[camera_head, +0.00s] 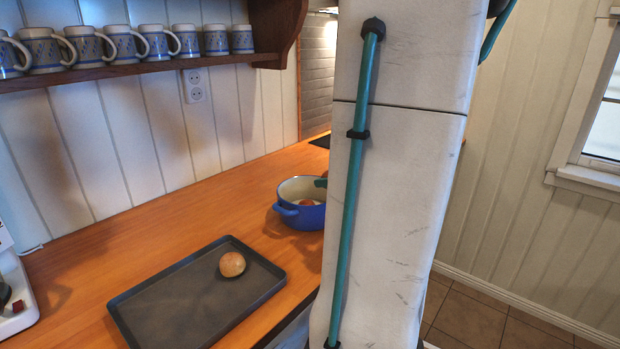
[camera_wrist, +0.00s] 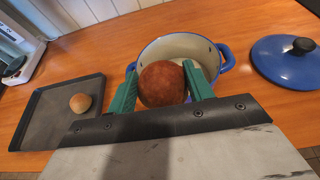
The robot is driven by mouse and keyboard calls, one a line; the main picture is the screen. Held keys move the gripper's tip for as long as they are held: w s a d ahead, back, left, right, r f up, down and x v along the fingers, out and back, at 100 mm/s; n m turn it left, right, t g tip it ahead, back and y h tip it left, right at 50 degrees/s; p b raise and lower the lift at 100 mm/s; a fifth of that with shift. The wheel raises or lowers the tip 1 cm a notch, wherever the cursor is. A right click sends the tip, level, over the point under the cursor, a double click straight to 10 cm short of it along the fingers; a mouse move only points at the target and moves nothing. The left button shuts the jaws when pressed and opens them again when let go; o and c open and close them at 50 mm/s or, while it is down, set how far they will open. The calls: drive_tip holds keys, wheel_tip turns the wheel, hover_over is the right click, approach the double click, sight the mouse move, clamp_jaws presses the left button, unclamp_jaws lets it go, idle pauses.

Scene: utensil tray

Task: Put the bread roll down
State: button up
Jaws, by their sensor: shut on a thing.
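A brown bread roll (camera_wrist: 162,84) is between the green fingers of my gripper (camera_wrist: 161,86) in the wrist view, and the gripper is shut on it. The roll is over or in the mouth of a blue pot (camera_wrist: 178,43) with a cream inside; its exact height is hard to tell. In the head view the pot (camera_head: 299,213) stands on the counter, partly hidden by my arm, and a brown round shape (camera_head: 307,202) shows inside it. A lighter roll (camera_head: 232,264) lies on the dark tray (camera_head: 150,310); it also shows in the wrist view (camera_wrist: 80,102).
A blue lid (camera_wrist: 285,62) with a black knob lies right of the pot in the wrist view. A white appliance (camera_head: 14,290) stands at the left edge. Mugs (camera_head: 122,44) line a wall shelf. Wooden counter (camera_head: 150,232) behind the tray is clear.

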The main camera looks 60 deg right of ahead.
drive_tip(key=w+d+f, duration=0.4)
drive_tip(key=w+d, duration=0.5)
drive_tip(key=shift+d+f, duration=0.35)
drive_tip(key=shift+f, duration=0.05)
drive_tip(key=shift+f, duration=0.1)
